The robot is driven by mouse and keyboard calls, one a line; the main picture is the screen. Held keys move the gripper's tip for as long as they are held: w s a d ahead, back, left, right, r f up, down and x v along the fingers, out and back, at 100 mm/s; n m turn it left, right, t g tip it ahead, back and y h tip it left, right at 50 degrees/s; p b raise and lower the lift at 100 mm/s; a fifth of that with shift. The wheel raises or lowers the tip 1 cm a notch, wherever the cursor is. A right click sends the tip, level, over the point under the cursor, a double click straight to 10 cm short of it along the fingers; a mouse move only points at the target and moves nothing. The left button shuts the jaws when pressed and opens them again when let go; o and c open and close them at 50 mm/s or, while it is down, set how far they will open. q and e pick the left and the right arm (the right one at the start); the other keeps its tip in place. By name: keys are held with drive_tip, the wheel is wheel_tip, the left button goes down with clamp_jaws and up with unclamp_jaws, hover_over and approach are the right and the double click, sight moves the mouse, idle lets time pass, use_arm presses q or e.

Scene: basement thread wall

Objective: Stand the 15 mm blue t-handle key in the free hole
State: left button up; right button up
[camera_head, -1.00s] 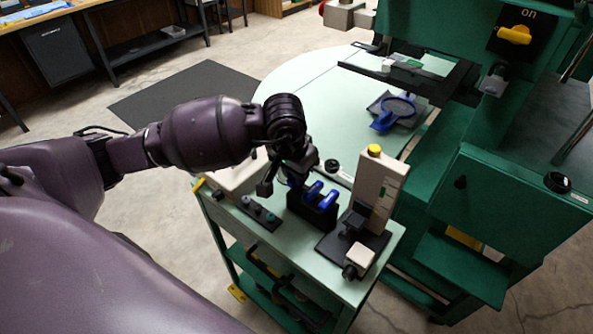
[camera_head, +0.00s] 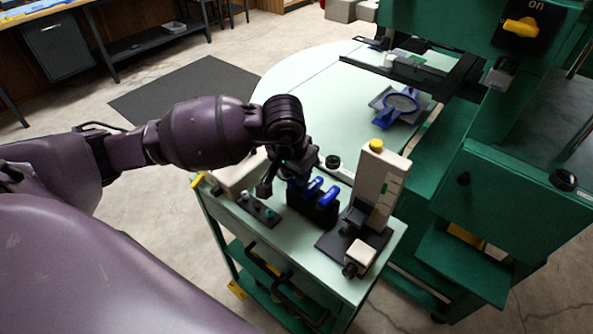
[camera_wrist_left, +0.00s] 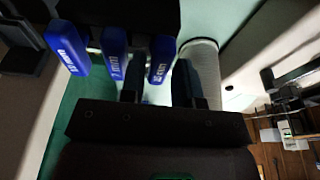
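Three blue t-handle keys stand in a black holder block (camera_head: 305,208) on the green cart. Two of their handles, the middle (camera_head: 314,187) and the right one (camera_head: 328,196), show clearly in the head view. In the left wrist view the handles are the left (camera_wrist_left: 67,48), middle (camera_wrist_left: 114,52) and right (camera_wrist_left: 161,58) ones; their mm labels are too blurred to read surely. My left gripper (camera_wrist_left: 158,82) is at the block, its fingers either side of the right handle in the wrist view, with a narrow gap showing. The free hole is not discernible.
A beige instrument with a yellow knob (camera_head: 376,146) stands right of the block. A small dark rack (camera_head: 258,209) lies left of it. A round pale table (camera_head: 310,95) lies behind, with a blue fixture (camera_head: 400,105). The green machine (camera_head: 520,190) is at right.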

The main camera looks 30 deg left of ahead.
use_arm(q)
drive_tip(key=o, duration=0.3)
drive_tip(key=shift+o, duration=0.2)
use_arm(e)
drive_tip(key=shift+r, duration=0.1)
use_arm(q)
drive_tip(key=v, duration=0.4)
drive_tip(key=shift+r, duration=0.4)
drive_tip(key=v, duration=0.6)
drive_tip(key=shift+p, duration=0.45)
use_arm(e)
drive_tip(key=shift+w+r, duration=0.25)
drive_tip(key=shift+r, duration=0.45)
